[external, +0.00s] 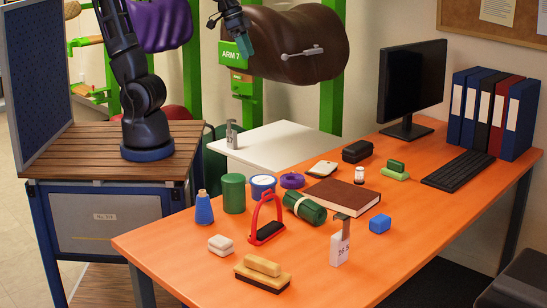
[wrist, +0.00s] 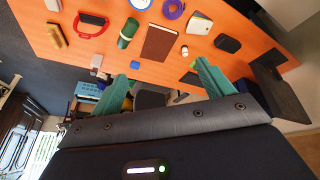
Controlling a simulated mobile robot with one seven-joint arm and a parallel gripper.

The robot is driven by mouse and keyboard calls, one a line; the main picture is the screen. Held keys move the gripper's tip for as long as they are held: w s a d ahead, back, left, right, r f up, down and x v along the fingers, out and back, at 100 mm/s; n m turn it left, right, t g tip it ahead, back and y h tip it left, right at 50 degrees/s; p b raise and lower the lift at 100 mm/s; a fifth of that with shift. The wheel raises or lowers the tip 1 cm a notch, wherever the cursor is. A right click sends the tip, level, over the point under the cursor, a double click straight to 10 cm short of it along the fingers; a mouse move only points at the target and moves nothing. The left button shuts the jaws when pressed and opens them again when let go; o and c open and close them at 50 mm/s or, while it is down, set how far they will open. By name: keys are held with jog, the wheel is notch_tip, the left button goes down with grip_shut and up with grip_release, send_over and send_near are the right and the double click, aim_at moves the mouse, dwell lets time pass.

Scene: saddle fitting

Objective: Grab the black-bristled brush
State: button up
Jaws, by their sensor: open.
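A tan brush (external: 263,268) with a dark underside lies at the front left of the orange table, bristles down. It is the likely black-bristled brush, though the bristles are small in the picture. In the wrist view, the tan brush (wrist: 57,36) is at the upper left. My gripper (external: 244,46) is high above the far side of the table, beside the brown saddle and well away from the brush. In the wrist view its two teal fingers (wrist: 162,69) are spread apart with nothing between them.
A red stirrup (external: 267,222) stands just behind the brush, and a pale block (external: 221,245) lies to its left. The brown saddle (external: 293,45) hangs next to my gripper.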

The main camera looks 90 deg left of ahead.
jog(key=w+d+f+m, duration=0.1)
jog(key=w+d+f, duration=0.1)
jog(key=w+d, duration=0.3)
jog(key=w+d+f, duration=0.3)
jog(key=d, duration=0.4)
jog(key=m+h, duration=0.1)
jog(key=m, duration=0.3)
send_near(264, 271)
jog(key=shift+a+x, duration=0.25)
jog(key=shift+x, duration=1.45)
jog(key=shift+a+x, duration=0.25)
jog(key=shift+x, duration=1.45)
jog(key=shift+a+x, duration=0.25)
jog(key=shift+x, duration=1.45)
jog(key=shift+f, duration=0.4)
jog(key=c, duration=1.1)
jog(key=shift+c, duration=0.2)
